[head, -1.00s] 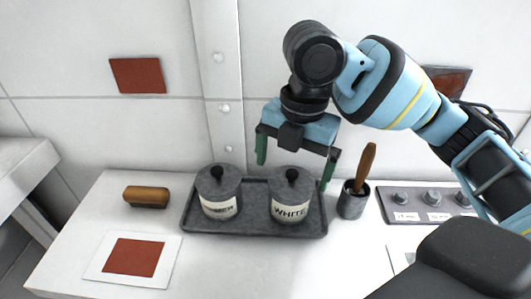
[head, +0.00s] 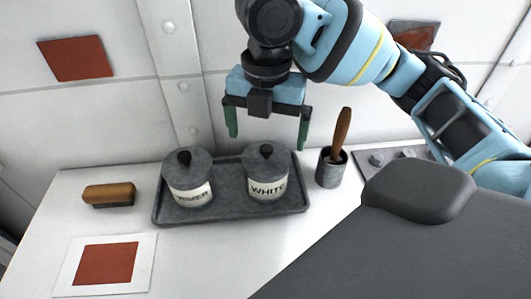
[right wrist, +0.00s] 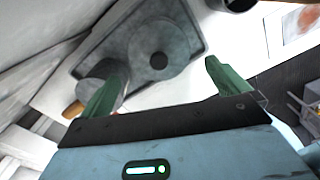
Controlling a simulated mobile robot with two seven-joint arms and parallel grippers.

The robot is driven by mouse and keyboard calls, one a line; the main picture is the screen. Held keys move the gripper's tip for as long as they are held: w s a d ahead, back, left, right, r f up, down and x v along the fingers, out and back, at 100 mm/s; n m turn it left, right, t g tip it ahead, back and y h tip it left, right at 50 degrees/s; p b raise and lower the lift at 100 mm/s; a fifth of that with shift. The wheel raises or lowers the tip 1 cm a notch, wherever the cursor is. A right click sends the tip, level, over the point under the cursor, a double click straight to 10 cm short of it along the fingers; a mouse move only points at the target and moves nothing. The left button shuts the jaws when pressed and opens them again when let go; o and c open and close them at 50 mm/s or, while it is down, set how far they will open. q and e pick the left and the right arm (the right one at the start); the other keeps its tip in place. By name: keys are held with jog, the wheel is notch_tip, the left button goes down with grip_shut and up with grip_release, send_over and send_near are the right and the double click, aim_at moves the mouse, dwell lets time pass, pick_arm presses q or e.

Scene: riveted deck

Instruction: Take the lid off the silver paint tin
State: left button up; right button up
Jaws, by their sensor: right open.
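Two grey lidded tins stand side by side on a dark tray (head: 230,213). The left tin (head: 188,182) has a label ending in "IMER", and the right tin (head: 267,178) reads "WHITE". Both have lids with black knobs and look the same grey, so I cannot tell which is the silver one. My right gripper (head: 267,141) is open and empty, just above and behind the WHITE tin, fingers apart. In the right wrist view the WHITE tin's lid (right wrist: 172,46) shows beyond the fingers; the other tin (right wrist: 92,70) is partly covered by one finger. My left gripper is out of view.
A cup (head: 330,168) with a wooden-handled brush (head: 342,132) stands right of the tray. A wooden block brush (head: 108,194) and a red sample card (head: 106,265) lie to the left. The wall rises close behind.

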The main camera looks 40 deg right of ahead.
aim_at(266, 147)
notch_tip(266, 147, down, 5)
jog(key=shift+w+d+r+b, duration=0.1)
jog(key=shift+d+r+b, duration=0.05)
jog(key=shift+b, duration=0.25)
jog(key=c, duration=0.8)
